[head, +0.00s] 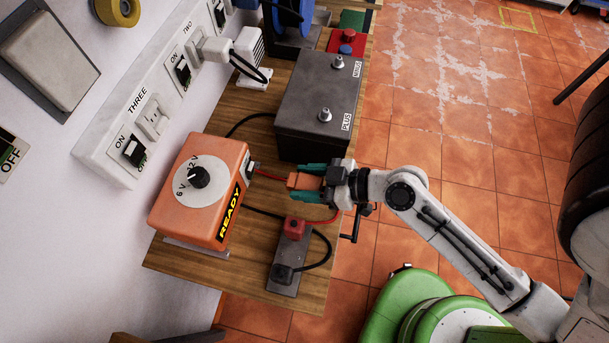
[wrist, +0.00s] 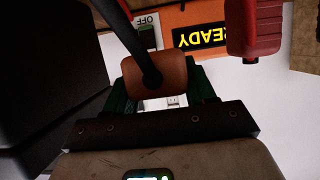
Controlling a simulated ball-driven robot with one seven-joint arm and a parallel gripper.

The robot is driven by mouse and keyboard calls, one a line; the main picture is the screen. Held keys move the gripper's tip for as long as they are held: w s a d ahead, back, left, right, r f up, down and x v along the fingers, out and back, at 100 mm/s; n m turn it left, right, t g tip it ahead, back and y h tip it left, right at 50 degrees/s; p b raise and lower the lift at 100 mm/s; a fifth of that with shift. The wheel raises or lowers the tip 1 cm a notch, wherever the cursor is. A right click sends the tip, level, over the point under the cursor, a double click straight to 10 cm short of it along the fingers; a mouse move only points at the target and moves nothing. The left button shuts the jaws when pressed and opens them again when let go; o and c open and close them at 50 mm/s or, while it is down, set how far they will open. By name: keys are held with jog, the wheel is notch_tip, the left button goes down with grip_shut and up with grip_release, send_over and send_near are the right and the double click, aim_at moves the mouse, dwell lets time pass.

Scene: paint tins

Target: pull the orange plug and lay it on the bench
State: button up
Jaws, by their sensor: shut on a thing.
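The orange plug (head: 304,181) is between the green fingers of my gripper (head: 308,183), held above the wooden bench (head: 258,277) between the orange charger and the black battery. In the wrist view the plug (wrist: 170,76) fills the gap between the fingers (wrist: 162,92), and a dark cable crosses in front of it. The plug is apart from the wall. The socket marked THREE (head: 153,118) on the white wall strip is empty.
The orange charger (head: 202,224) with a dial and READY sign stands left of my gripper. The black battery (head: 318,100) is behind it. A dark stand with a red clamp (head: 295,227) and black clamp is in front. A white plug (head: 213,46) sits in the wall strip.

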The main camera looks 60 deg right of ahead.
notch_tip(320, 180, down, 8)
jog(key=b, duration=0.7)
jog(key=shift+r, duration=0.2)
jog(key=shift+f+b, duration=0.75)
jog(key=shift+b, duration=0.05)
dwell(0.3)
jog(key=o, duration=1.3)
jog(key=shift+c, duration=0.2)
jog(key=shift+r, duration=0.15)
